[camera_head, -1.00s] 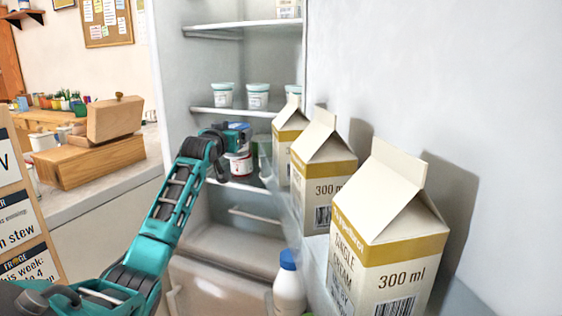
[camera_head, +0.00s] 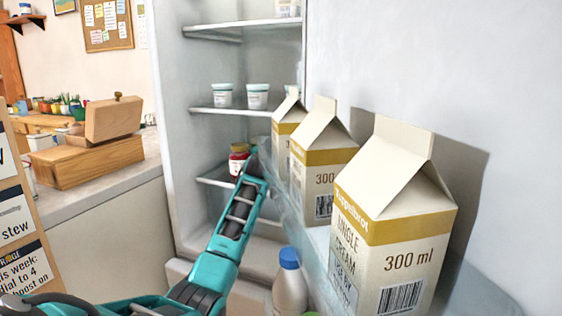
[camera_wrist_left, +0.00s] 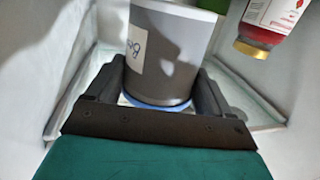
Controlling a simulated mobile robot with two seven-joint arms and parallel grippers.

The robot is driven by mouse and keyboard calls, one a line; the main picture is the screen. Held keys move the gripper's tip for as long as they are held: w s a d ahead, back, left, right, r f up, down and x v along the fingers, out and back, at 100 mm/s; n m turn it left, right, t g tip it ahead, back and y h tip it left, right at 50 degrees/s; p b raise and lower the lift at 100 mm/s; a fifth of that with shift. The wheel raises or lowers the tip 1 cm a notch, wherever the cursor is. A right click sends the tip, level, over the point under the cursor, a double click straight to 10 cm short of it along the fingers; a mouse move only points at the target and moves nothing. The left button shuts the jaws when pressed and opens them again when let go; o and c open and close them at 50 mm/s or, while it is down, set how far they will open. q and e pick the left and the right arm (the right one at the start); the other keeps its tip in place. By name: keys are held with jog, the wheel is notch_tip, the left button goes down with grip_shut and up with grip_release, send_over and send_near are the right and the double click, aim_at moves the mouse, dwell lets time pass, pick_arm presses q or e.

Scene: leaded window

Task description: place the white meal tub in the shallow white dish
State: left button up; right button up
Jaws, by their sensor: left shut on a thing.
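A pale grey-white tub (camera_wrist_left: 168,50) with a blue rim and a small white label sits between the fingers of my left gripper (camera_wrist_left: 160,85) in the left wrist view. The gripper is shut on it. It looks like the white meal tub, but the label is hard to read. In the head view my left arm reaches into the fridge; its gripper and the tub are hidden behind the cartons and door shelf. I cannot make out the shallow white dish. My right gripper is not in view.
A red jar (camera_head: 238,160) stands on a fridge shelf (camera_head: 215,180) left of my arm. Two lidded tubs (camera_head: 257,97) stand on the shelf above, with another partly hidden. Cream cartons (camera_head: 395,225) line the door at right. A blue-capped bottle (camera_head: 289,285) stands low.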

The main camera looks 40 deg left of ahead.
pick_arm(q)
jog(key=shift+f, duration=0.95)
jog(key=shift+w+d+f+b, duration=0.1)
jog(key=shift+f+b, duration=0.15)
jog(key=shift+b, duration=0.1)
jog(key=shift+r, duration=0.15)
jog(key=shift+f, duration=0.2)
jog(key=o, duration=1.3)
jog(key=shift+f, duration=0.15)
jog(key=shift+c, duration=0.2)
